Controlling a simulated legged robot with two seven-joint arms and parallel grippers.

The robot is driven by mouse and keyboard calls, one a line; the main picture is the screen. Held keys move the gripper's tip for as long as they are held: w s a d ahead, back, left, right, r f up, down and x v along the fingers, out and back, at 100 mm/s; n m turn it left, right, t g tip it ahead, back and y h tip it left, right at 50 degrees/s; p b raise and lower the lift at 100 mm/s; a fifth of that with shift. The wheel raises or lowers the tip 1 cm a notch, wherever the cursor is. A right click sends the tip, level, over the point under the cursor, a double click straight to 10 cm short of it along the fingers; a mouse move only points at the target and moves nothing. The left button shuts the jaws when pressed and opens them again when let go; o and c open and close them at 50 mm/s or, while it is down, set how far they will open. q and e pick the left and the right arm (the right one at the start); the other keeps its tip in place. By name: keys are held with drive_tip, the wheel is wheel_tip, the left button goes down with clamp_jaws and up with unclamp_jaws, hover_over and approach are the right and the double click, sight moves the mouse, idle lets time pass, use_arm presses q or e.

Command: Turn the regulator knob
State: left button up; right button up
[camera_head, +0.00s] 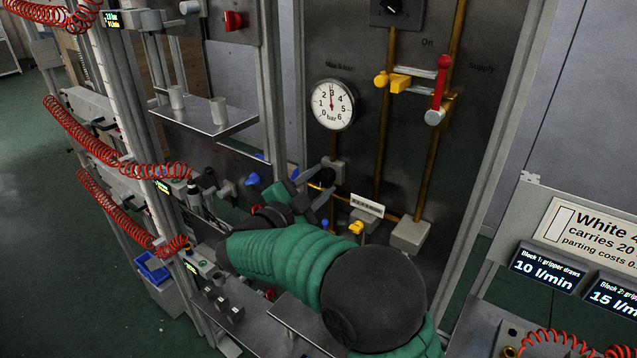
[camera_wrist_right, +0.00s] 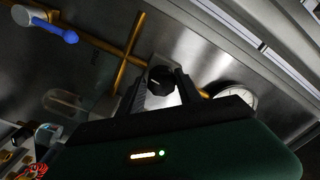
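The regulator knob (camera_head: 327,176) is a small dark knob on a grey body on the panel, below the round pressure gauge (camera_head: 332,104). The gauge's red needle points almost straight up, near 3 bar. The gauge (camera_wrist_right: 240,96) is partly hidden there. My left gripper is not in view.
Brass pipes (camera_head: 385,150) run up the panel, with a red-handled valve (camera_head: 440,85) at upper right. A shelf with cups (camera_head: 205,120) stands left.

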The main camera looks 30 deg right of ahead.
drive_tip(key=o, duration=0.3)
drive_tip(key=shift+s+a+r, duration=0.1)
drive_tip(key=shift+a, duration=0.05)
drive_tip(key=shift+o, duration=0.2)
drive_tip(key=shift+a, duration=0.3)
drive_tip(key=b+v, duration=0.3)
drive_tip(key=v, duration=1.3)
drive_tip(key=shift+s, duration=0.1)
